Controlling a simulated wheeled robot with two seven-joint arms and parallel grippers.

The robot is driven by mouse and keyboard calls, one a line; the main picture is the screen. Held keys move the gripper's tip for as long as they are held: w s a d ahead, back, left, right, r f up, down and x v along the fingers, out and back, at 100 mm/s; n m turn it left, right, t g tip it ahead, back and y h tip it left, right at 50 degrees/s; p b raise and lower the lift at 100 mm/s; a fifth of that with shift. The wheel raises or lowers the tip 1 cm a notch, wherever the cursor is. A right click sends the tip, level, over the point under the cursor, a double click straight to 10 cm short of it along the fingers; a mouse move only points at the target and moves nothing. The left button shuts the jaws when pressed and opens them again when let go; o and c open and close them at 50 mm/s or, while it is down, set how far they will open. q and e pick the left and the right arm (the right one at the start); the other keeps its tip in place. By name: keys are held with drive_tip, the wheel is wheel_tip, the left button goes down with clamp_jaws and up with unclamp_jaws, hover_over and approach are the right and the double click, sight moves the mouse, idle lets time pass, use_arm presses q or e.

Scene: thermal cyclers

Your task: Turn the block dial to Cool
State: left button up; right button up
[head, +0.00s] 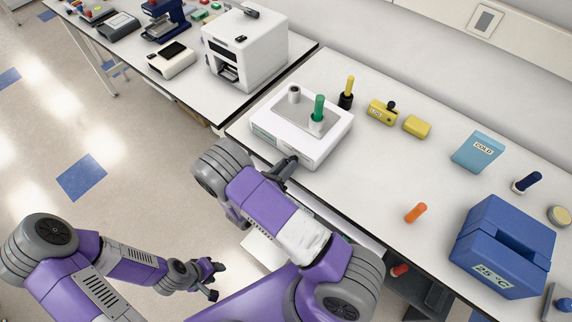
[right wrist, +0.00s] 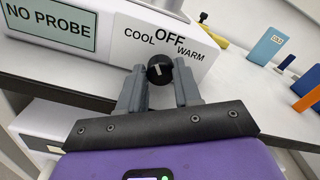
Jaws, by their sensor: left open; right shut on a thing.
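The white block unit (head: 320,150) stands near the table's front edge, with a green-handled tube and a grey-topped one on it. In the right wrist view its front face (right wrist: 118,45) carries a NO PROBE display and the labels COOL, OFF and WARM. The small black dial (right wrist: 160,69) sits below OFF. Its short white mark looks roughly upright, toward OFF. My right gripper (right wrist: 160,88) is shut on the dial, one finger on each side. In the head view my right gripper (head: 285,168) is at the unit's front. My left gripper (head: 214,281) is open and empty, low over the floor.
A yellow-handled tube (head: 346,92), yellow blocks (head: 417,127), a light-blue COLD box (head: 478,152), an orange peg (head: 416,212) and a blue 25 °C box (head: 500,250) stand to the right. A white machine (head: 245,50) stands behind left.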

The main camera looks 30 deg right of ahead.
drive_tip(key=shift+n, duration=0.9)
drive_tip(key=o, duration=1)
drive_tip(key=shift+o, duration=0.2)
drive_tip(key=shift+f, duration=0.1)
drive_tip(key=shift+a, duration=0.1)
